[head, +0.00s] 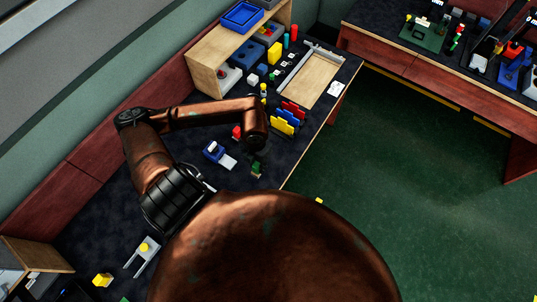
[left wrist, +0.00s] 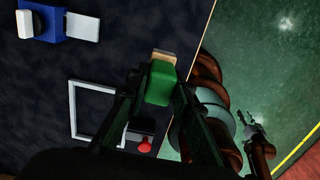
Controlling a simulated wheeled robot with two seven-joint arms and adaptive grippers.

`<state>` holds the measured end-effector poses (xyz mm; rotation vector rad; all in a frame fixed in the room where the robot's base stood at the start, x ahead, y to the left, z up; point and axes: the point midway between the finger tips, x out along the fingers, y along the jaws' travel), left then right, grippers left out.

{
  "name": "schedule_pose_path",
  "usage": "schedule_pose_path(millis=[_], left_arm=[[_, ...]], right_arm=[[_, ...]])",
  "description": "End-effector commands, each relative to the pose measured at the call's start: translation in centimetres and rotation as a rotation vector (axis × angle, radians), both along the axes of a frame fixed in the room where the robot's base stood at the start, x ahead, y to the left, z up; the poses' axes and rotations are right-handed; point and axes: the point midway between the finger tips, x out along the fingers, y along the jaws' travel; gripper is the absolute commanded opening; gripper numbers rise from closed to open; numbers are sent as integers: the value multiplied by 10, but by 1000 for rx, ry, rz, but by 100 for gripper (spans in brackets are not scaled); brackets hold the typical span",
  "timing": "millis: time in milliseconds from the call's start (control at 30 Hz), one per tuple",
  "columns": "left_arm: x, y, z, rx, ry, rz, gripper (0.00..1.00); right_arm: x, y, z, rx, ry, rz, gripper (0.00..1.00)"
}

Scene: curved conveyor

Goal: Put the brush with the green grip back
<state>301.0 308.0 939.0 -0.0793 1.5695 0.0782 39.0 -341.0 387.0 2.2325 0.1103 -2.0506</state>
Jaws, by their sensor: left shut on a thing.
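The brush with the green grip (head: 257,168) stands near the table's front edge, below my left gripper (head: 257,148). In the left wrist view, the green grip (left wrist: 160,84) with its tan end sits between the fingertips of my left gripper (left wrist: 158,95), which is shut on it. Whether the brush is clear of the table is hard to tell. My right arm's copper links show in the left wrist view beyond the table edge, with its dark gripper (left wrist: 254,130) small and unclear.
A blue block with a white part (head: 213,151) and a red object (head: 237,132) are close to the left gripper. Blue, red and yellow upright plates (head: 287,121) stand farther right. A grey frame (left wrist: 97,112) lies beside the gripper in the wrist view.

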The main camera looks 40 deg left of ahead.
Motion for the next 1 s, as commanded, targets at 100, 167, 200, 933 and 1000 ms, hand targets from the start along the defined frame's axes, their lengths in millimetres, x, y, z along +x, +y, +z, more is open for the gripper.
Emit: schedule_pose_path(millis=[100, 167, 200, 933, 1000], left_arm=[[15, 7, -6, 0, -1, 20, 0], [28, 11, -12, -1, -1, 20, 0], [36, 15, -16, -1, 0, 20, 0], [128, 54, -100, -1, 1, 13, 0], [126, 52, -111, -3, 3, 12, 0]], right_arm=[[1, 0, 3, 0, -1, 0, 33], [1, 0, 5, 0, -2, 0, 33], [1, 0, 6, 0, -2, 0, 33], [4, 2, 14, 3, -6, 0, 33], [4, 2, 17, 3, -7, 0, 33]])
